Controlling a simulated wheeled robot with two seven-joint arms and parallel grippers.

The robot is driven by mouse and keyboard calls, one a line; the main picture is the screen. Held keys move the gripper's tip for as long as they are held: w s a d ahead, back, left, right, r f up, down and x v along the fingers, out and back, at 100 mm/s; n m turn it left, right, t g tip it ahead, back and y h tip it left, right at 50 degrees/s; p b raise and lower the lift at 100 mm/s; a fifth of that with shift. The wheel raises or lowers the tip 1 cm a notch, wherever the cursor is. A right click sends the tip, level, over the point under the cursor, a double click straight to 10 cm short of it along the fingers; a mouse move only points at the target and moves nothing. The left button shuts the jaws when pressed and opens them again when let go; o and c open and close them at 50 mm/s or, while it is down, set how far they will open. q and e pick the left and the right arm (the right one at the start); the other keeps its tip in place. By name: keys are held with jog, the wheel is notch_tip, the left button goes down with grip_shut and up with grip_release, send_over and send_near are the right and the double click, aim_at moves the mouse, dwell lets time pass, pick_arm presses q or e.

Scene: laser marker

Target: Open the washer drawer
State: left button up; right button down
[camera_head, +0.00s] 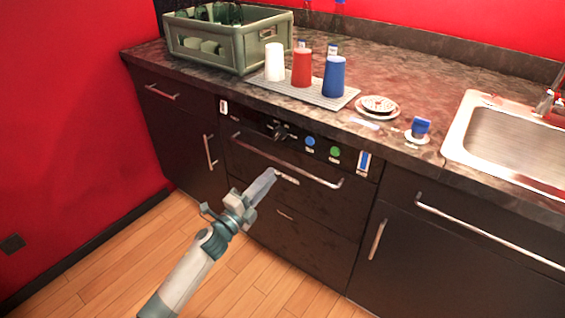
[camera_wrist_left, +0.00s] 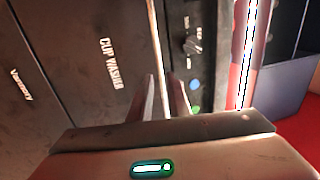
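The cup washer drawer (camera_head: 300,191) is a dark panel under the counter, shut flush with the cabinet front. Its long silver handle (camera_head: 290,163) runs across near the top, and the bar also shows upright in the left wrist view (camera_wrist_left: 156,45). "CUP WASHER" lettering lies left of the bar there. My left gripper (camera_head: 272,180) is in front of the drawer, a little below the handle in the head view. In the wrist view its two fingers (camera_wrist_left: 164,98) stand apart, with the bar lined up between them. Whether they touch it is unclear. My right gripper is out of view.
Control panel knobs and buttons (camera_head: 309,141) sit just above the handle. On the counter stand a green crate (camera_head: 215,50), a mat (camera_head: 300,93) with white, red and blue cups, and a sink (camera_head: 510,135). Wooden floor (camera_head: 110,260) lies clear in front.

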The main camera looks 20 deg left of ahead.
aim_at(283, 163)
pick_arm(q)
jog(key=x, duration=0.7)
jog(key=shift+w+d, duration=0.1)
jog(key=shift+w, duration=0.3)
grip_shut()
